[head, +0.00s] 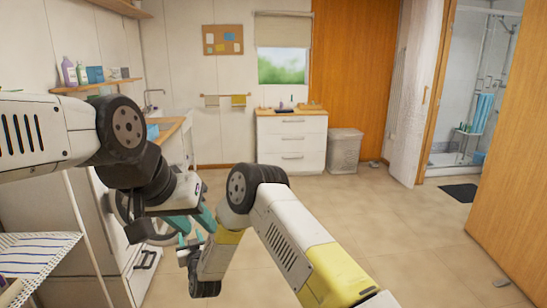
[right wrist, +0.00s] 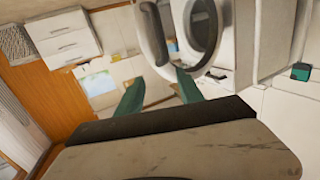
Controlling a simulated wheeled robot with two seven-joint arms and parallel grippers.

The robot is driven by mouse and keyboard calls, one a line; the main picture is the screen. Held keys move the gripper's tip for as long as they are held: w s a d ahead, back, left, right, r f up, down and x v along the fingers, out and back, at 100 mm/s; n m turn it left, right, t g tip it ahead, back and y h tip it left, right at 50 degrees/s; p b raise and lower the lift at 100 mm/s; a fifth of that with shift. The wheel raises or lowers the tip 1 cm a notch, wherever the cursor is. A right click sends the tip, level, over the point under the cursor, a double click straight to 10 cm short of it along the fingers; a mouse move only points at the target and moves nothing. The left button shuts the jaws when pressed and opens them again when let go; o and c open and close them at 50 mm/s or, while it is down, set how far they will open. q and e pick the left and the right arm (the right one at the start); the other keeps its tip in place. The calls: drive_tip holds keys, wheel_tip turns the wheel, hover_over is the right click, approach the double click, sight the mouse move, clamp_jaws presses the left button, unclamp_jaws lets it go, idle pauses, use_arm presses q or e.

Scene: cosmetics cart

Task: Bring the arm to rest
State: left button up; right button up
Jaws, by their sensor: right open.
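My left arm reaches in from the left in the head view. Its gripper (head: 194,220) has two teal fingers that stand apart with nothing seen between them. My right arm, white and yellow, comes up from the lower right and bends down at its elbow. Its dark wrist end lies just below the left gripper in the picture, and its fingers are hard to make out there. In the right wrist view the right gripper (right wrist: 158,92) shows two teal fingers spread apart, with nothing between them. I cannot tell whether the two grippers touch.
A washing machine (right wrist: 222,35) with its round door open is beyond the right fingers. A wire rack (head: 38,250) stands at the left. A white drawer cabinet (head: 292,142) and a grey hamper (head: 344,152) are at the back.

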drive_tip(key=w+d+r+g+h, duration=0.1)
drive_tip(key=d+r+g, duration=0.1)
drive_tip(key=d+r, duration=0.75)
drive_tip(key=w+d+r+g, duration=0.15)
drive_tip(key=d+r, duration=0.45)
drive_tip(key=r, duration=0.7)
drive_tip(key=s+d+r+m+g+h, duration=0.1)
drive_tip(key=s+d+r, duration=0.35)
drive_tip(key=d, duration=0.25)
drive_tip(key=s+d+r+m+g+h, duration=0.1)
drive_tip(key=s+d+r, duration=0.2)
drive_tip(key=s+d, duration=0.25)
drive_tip(key=s+d+m+g+h, duration=0.1)
drive_tip(key=s+d+g, duration=0.1)
drive_tip(key=s+d, duration=0.6)
drive_tip(key=s+d+m+g+h, duration=0.1)
drive_tip(key=s+d, duration=0.6)
drive_tip(key=s, duration=1.1)
drive_tip(key=shift+d+m+g+h, duration=0.3)
drive_tip(key=shift+d+g, duration=0.05)
drive_tip(key=shift+d, duration=0.05)
drive_tip(key=shift+c, duration=0.8)
drive_tip(key=shift+a, duration=0.1)
